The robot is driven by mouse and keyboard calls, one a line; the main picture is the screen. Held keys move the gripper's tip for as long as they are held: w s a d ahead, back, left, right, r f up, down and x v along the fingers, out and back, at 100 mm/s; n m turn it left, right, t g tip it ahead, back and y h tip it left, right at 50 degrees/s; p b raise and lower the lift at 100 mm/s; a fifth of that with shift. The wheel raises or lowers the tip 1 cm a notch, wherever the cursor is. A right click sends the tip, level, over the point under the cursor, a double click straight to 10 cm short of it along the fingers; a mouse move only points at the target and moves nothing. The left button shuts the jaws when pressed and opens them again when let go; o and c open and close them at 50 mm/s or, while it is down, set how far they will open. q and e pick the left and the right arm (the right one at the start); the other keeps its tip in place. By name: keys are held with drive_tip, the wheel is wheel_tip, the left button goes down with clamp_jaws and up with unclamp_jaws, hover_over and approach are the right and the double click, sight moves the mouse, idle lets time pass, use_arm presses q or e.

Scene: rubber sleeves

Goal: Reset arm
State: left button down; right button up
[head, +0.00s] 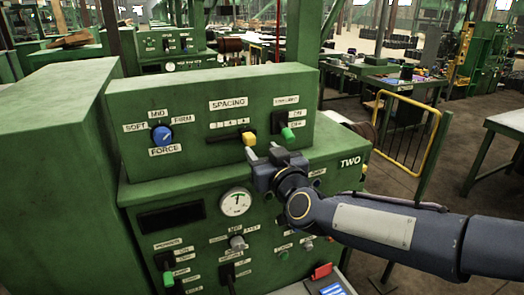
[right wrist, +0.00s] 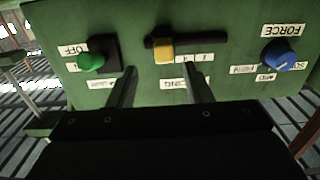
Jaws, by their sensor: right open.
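My right gripper (head: 266,156) is open and empty in front of the green machine panel (head: 190,90). In the right wrist view its two fingers (right wrist: 158,70) stand apart, with nothing between them. The yellow slider knob (head: 249,138) under the SPACING label is just beyond the fingertips; it also shows in the right wrist view (right wrist: 164,50). The green switch knob (head: 288,134) sits to its right, at the low end of its slot near the OFF label. The blue FORCE dial (head: 162,136) is at the left. My left gripper is not in view.
The machine's lower face has a round gauge (head: 235,202), a dark display (head: 172,217) and more switches. A red part (head: 321,271) is low at the front. A yellow rail (head: 405,135) and workbenches stand to the right, with open floor between.

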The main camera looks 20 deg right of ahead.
drive_tip(key=s+f+g+y, duration=0.1)
drive_tip(key=s+f+g, duration=0.3)
drive_tip(key=s, duration=0.5)
drive_tip(key=s+f+m+g+y, duration=0.1)
drive_tip(key=s+f+g, duration=0.3)
drive_tip(key=s+f, duration=0.5)
drive_tip(key=s+f+m+g+y, duration=0.1)
drive_tip(key=s+f+g, duration=0.3)
drive_tip(key=s, duration=0.6)
wheel_tip(320, 180, down, 2)
drive_tip(key=shift+s+a+f, duration=0.2)
drive_tip(key=shift+s+a, duration=0.1)
drive_tip(key=shift+s, duration=0.1)
